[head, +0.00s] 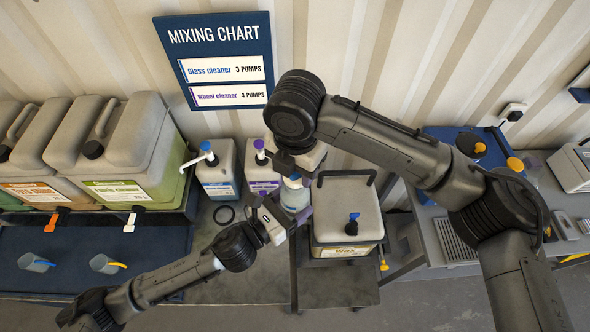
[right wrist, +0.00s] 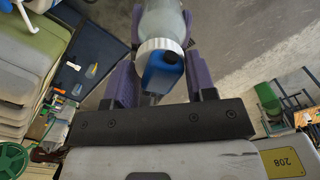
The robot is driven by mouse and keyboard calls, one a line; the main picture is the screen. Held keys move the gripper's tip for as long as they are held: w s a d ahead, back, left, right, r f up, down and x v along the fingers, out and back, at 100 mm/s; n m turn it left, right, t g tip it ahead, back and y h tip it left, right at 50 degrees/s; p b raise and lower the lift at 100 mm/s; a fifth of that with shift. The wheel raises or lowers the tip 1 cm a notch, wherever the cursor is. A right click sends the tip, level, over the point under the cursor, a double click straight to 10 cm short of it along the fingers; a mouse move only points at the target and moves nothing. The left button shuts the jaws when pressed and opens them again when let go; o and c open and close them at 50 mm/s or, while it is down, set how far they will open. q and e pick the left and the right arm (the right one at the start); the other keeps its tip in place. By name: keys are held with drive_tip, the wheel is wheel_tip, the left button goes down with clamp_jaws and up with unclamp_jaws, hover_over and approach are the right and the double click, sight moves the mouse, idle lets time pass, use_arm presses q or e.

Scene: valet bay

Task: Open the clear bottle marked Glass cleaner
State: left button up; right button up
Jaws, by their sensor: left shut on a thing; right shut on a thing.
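A clear bottle (head: 295,197) with a white collar and a blue head stands upright above the bench's middle, between my two grippers. Its marking cannot be read here. My left gripper (head: 284,208) is shut on the bottle's body from the lower left. My right gripper (head: 295,178) comes down from above and is shut on the blue spray head (right wrist: 163,72), which sits between its purple fingers in the right wrist view. The white collar (right wrist: 160,47) shows beside it, with the clear body (right wrist: 162,20) beyond. Whether the collar is loose cannot be told.
Pump jugs with a blue-marked label (head: 217,178) and a purple-marked label (head: 262,172) stand just behind. A wax container (head: 347,215) is close on the right. Large canisters (head: 120,150) are on the left. A mixing chart (head: 218,60) hangs on the wall. A black ring (head: 224,214) lies on the bench.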

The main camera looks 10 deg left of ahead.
use_arm(q)
drive_tip(key=shift+w+r, duration=0.1)
drive_tip(key=shift+r, duration=0.05)
use_arm(e)
drive_tip(key=shift+s+r, duration=0.1)
drive_tip(key=shift+r, duration=0.15)
